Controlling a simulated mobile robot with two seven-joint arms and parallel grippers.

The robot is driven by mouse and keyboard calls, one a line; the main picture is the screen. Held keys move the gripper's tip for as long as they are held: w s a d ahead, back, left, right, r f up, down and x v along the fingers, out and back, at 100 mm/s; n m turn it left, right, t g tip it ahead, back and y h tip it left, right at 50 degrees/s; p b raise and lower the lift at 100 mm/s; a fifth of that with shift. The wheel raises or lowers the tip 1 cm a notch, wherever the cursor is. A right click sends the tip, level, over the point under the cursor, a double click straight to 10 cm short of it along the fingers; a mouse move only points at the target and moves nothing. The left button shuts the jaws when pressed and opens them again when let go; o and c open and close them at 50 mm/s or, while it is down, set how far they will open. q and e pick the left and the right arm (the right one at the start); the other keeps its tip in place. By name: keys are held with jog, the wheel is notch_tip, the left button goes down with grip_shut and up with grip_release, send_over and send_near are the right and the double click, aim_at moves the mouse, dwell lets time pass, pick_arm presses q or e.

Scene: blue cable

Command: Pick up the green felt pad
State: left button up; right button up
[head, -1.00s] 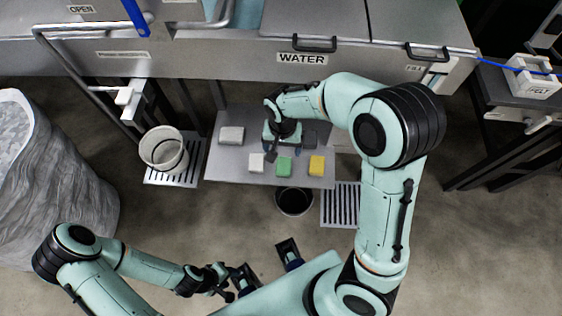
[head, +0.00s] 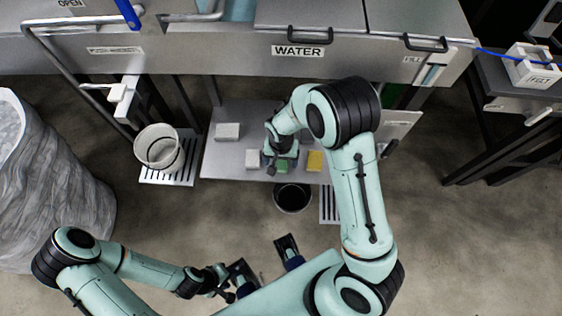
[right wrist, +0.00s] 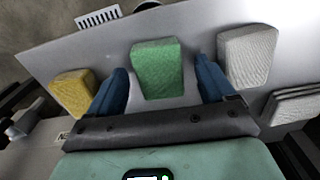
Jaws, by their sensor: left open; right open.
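The green felt pad (right wrist: 157,70) lies on a grey metal shelf (right wrist: 205,28). In the right wrist view it shows between the two blue fingers of my right gripper (right wrist: 160,85), which is open, with a gap on each side. In the head view my right gripper (head: 282,166) is over the green pad (head: 283,164) and covers much of it. My left gripper (head: 240,284) is low at the front, open, away from the shelf.
A yellow pad (head: 315,161) and a white pad (head: 253,159) flank the green one. Another white pad (head: 228,131) lies farther back. A white bucket (head: 159,148) stands left on a grate; a dark bucket (head: 292,197) stands in front. The WATER counter (head: 365,58) rises behind.

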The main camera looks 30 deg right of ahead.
jog(key=c, duration=1.1)
jog(key=shift+r, duration=0.1)
